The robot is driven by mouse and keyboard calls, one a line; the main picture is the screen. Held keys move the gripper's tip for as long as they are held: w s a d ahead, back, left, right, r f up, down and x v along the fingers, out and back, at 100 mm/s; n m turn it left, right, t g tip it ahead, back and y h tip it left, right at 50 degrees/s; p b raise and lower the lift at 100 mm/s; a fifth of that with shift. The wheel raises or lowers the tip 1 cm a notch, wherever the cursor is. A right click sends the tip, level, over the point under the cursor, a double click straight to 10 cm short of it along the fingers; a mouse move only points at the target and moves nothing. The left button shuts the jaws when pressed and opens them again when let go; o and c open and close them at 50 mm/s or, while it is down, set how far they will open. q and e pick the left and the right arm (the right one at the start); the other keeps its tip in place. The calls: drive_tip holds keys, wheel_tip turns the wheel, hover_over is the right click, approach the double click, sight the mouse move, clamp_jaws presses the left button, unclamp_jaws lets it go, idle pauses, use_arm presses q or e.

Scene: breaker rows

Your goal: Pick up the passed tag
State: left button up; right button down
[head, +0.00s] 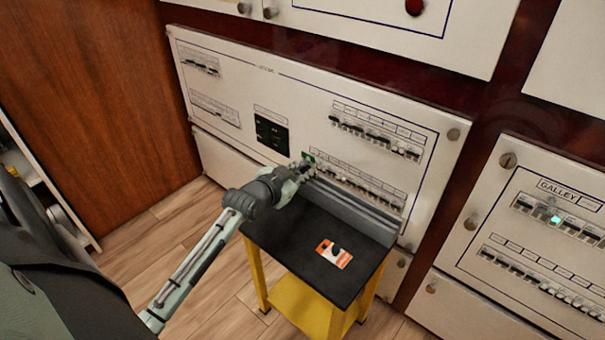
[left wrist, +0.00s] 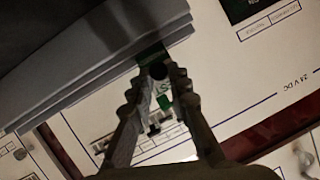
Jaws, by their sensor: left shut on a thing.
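The passed tag, a small green and white card, shows at the panel side of my left gripper in the head view (head: 309,157). In the left wrist view the tag (left wrist: 162,92) sits between the fingers, with part of its lettering showing. My left gripper (head: 302,168) is shut on it, just above the back left corner of the black-topped stand and close to the breaker panel. The fingers also show in the left wrist view (left wrist: 160,72), hiding part of the tag. My right gripper is in neither view.
An orange and white tag (head: 333,253) lies on the black top of the yellow stand (head: 290,235). A grey stepped holder (head: 355,215) runs along its back edge. The breaker panel (head: 230,75) stands behind; a galley panel (head: 515,180) is at right.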

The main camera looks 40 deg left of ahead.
use_arm(q)
drive_tip(key=s+a+r, duration=0.5)
drive_tip(key=s+r, duration=0.4)
drive_tip(key=s, duration=0.1)
drive_tip(key=shift+s+r+p, duration=0.2)
drive_tip(key=shift+r+p, duration=0.1)
drive_tip(key=shift+r, duration=0.05)
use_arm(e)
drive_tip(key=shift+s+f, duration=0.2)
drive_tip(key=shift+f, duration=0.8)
